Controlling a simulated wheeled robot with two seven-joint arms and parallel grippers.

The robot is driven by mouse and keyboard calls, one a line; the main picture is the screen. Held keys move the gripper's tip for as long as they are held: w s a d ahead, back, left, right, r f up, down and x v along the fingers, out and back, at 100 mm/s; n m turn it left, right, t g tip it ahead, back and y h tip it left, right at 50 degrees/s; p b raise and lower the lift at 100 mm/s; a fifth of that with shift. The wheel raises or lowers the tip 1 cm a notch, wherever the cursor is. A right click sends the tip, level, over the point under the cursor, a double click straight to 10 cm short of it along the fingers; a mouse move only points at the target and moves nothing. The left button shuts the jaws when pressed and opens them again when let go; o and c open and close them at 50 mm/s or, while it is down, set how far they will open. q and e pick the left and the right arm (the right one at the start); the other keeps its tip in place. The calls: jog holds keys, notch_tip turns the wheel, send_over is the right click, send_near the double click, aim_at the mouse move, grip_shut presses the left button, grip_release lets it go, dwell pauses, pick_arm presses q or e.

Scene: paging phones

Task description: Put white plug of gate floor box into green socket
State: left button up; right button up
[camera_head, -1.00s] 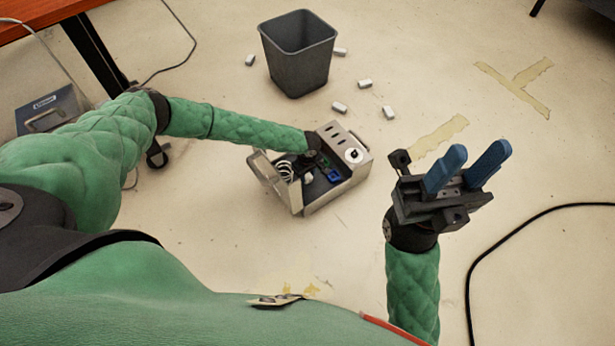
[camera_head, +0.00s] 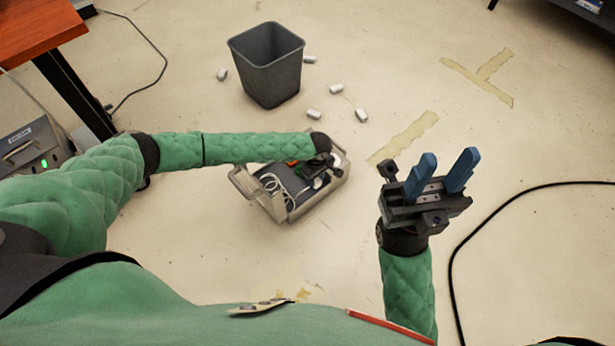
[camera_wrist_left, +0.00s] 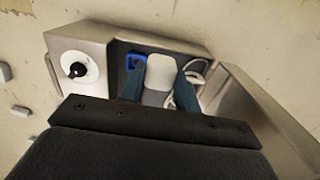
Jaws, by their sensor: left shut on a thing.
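The gate floor box (camera_head: 318,206) is an open metal case on the floor. My left gripper (camera_head: 318,173) is above its inside. In the left wrist view, its blue fingers are shut on the white plug (camera_wrist_left: 160,70), with one finger on each side. A white cable (camera_head: 290,192) loops inside the box beside the plug. A blue socket (camera_wrist_left: 134,61) shows just left of the plug in the wrist view. My right gripper (camera_head: 441,175) is open and empty, away from the box.
A panel with a white dial (camera_wrist_left: 78,65) is at the other. A dark bin (camera_head: 266,65) and several small white blocks (camera_head: 337,89) are behind. A black cable (camera_head: 462,235) lies at right; a desk (camera_head: 38,32) is upper left.

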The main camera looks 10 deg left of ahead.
pick_arm(q)
jog(key=shift+d+r+p, duration=0.2)
jog(key=shift+r+p, duration=0.1)
jog(key=shift+p, duration=0.25)
jog(key=shift+f, duration=0.2)
jog(key=shift+w+a, duration=0.15)
jog(key=shift+w, duration=0.1)
jog(key=w+a+p, duration=0.1)
jog(key=w+a, duration=0.5)
jog(key=w, duration=0.3)
jog(key=shift+w+a, duration=0.15)
jog(key=shift+a, duration=0.15)
jog(key=shift+w+a, duration=0.5)
jog(key=shift+w, duration=0.3)
